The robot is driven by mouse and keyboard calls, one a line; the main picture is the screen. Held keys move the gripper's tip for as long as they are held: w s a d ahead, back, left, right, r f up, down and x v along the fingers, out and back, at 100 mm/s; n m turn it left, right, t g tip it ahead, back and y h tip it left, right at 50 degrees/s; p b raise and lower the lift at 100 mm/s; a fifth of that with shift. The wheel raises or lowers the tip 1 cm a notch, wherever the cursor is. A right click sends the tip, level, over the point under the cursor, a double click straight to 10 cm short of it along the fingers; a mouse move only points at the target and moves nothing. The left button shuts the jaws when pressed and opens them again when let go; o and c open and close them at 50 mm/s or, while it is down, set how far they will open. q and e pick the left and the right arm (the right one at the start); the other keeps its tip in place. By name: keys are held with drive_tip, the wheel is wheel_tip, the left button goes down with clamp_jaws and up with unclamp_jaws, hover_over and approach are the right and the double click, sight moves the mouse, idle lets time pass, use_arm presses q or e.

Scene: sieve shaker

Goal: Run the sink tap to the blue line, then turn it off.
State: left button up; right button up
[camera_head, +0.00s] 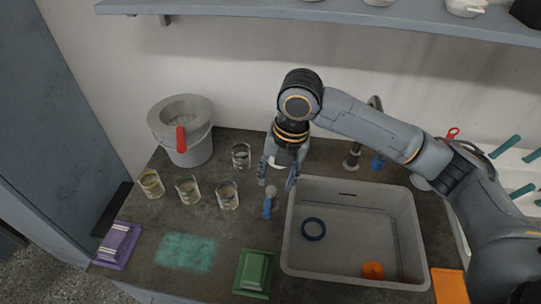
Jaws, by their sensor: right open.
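The grey sink basin (405,225) is at the right of the counter. A dark tap (353,155) stands behind the basin, partly hidden by my right arm. A small blue part (377,162) shows beside the tap; I cannot tell whether it is the tap's handle. My right gripper (278,182) points down, open and empty, left of the basin's back left corner and apart from the tap. My left gripper is not in view.
A blue-handled tool (268,206) is just below my right gripper. A blue ring (313,229) and an orange piece (373,270) lie in the basin. Several jars (228,195) and a grey bucket (186,146) stand left. A green block (254,271) lies in front. A shelf (330,12) hangs above.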

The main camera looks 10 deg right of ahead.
approach(268, 212)
drive_tip(key=f, duration=0.2)
drive_tip(key=f+p, duration=0.1)
drive_tip(key=f, duration=0.2)
drive_tip(key=a+f, duration=0.1)
drive_tip(key=f, duration=0.1)
drive_tip(key=shift+w+f+p, duration=0.15)
drive_tip(key=shift+p, duration=0.15)
drive_tip(key=shift+a+f, duration=0.1)
drive_tip(key=shift+f, duration=0.5)
drive_tip(key=shift+a+f, duration=0.1)
drive_tip(key=shift+f, duration=0.05)
drive_tip(key=shift+c, duration=0.2)
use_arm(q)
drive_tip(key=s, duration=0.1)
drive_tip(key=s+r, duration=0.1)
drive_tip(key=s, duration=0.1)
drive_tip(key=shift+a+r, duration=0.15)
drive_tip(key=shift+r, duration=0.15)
use_arm(e)
drive_tip(key=shift+w, duration=0.1)
clamp_jaws()
